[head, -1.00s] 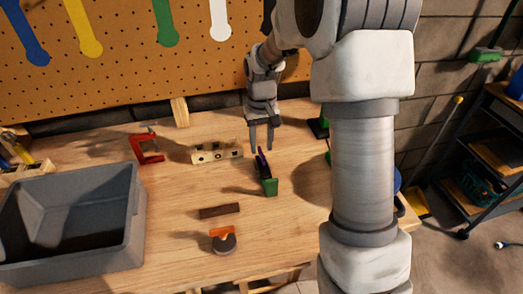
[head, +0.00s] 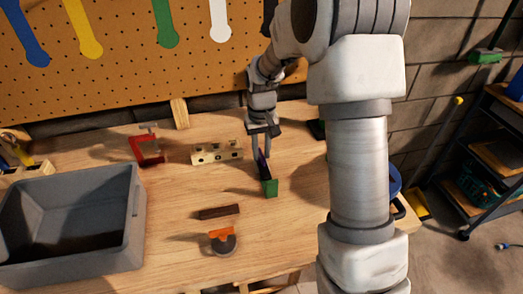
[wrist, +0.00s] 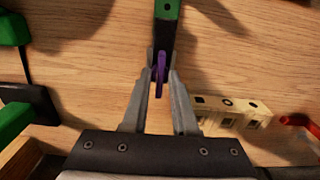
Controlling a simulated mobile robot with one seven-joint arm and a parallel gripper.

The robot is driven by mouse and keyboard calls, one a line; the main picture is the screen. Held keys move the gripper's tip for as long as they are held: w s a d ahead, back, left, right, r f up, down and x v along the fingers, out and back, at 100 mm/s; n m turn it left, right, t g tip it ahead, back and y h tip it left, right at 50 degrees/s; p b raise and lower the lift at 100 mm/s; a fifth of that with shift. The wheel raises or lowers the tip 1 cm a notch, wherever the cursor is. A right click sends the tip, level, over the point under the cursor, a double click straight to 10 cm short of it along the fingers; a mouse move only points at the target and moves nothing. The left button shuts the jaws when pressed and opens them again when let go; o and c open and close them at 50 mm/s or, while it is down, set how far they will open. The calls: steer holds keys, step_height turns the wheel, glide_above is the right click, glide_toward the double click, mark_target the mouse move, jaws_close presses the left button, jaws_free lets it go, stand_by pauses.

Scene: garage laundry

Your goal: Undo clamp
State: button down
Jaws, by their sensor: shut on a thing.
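A green and black clamp-like tool (head: 270,187) with a purple lever lies on the workbench, right of the middle. Its green and black body (wrist: 166,14) enters the wrist view from the top. My gripper (head: 262,155) points down at the tool's far end. In the wrist view my gripper's fingers (wrist: 161,72) stand on both sides of the purple lever (wrist: 160,82) and are shut on it. Part of the lever is hidden between the fingertips. A red C-shaped clamp (head: 148,150) stands separately on the left of the bench.
A pale block with holes (head: 217,152) lies left of my gripper. A dark brown bar (head: 219,212) and a round grey and orange object (head: 223,243) lie nearer. A large grey bin (head: 137,225) fills the bench's left. A pegboard (head: 120,60) stands behind.

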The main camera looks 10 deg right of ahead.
steer(key=shift+n, duration=0.3)
steer(key=n+p, duration=0.1)
steer(key=n, duration=0.5)
steer(key=shift+p, duration=0.3)
steer(key=n+p, duration=0.1)
steer(key=n, duration=0.4)
steer(key=shift+s+f+n+p, duration=0.1)
steer(key=shift+n+p, duration=0.25)
steer(key=shift+n, duration=0.05)
steer(key=c, duration=0.9)
jaws_free()
steer(key=shift+f, duration=0.1)
steer(key=shift+c, duration=0.2)
